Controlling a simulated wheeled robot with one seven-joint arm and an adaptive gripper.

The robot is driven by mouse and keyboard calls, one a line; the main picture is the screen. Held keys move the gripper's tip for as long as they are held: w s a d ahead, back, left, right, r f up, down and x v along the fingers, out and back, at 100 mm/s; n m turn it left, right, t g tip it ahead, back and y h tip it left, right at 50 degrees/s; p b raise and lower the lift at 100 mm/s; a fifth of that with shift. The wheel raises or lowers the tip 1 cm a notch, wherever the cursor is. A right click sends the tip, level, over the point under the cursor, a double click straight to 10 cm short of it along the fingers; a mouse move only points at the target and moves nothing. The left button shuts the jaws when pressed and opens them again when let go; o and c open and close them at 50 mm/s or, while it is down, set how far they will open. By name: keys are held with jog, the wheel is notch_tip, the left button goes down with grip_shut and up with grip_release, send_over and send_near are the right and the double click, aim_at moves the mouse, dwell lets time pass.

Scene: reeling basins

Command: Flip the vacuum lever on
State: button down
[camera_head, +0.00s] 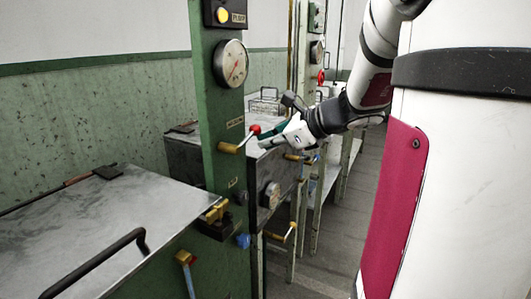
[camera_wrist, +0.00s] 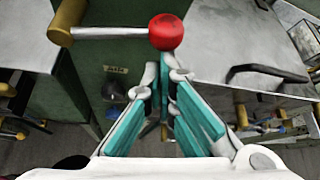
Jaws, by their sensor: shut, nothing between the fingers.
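The vacuum lever has a red ball knob (camera_head: 255,129), a thin metal rod and a brass hub (camera_head: 228,147) fixed to the green post (camera_head: 206,100). Its rod slants up to the right from the hub in the head view. In the wrist view the red ball (camera_wrist: 166,32) is just beyond my fingertips, with the rod running left to the brass hub (camera_wrist: 67,22). My gripper (camera_head: 264,142) has teal finger pads and is shut and empty, just below and right of the ball. Its fingertips (camera_wrist: 165,68) converge near the ball; whether they touch it I cannot tell.
A round gauge (camera_head: 231,63) and a yellow lamp (camera_head: 223,15) are above the lever. A brass valve (camera_head: 214,211) and a blue knob (camera_head: 243,240) sit below it. A metal basin lid (camera_head: 110,215) with a black handle is at left. The floor aisle (camera_head: 338,200) is clear.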

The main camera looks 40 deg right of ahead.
jog(key=s+a+r+n+t+h+b, duration=0.2)
jog(key=r+b, duration=0.6)
jog(key=b, duration=0.6)
jog(key=shift+a+r+n+t+h, duration=0.15)
jog(key=shift+a+n+t+h, duration=0.65)
jog(key=shift+a+n+h, duration=0.9)
jog(key=shift+a+n+y, duration=0.15)
jog(key=shift+n+y, duration=0.25)
jog(key=shift+n, duration=0.2)
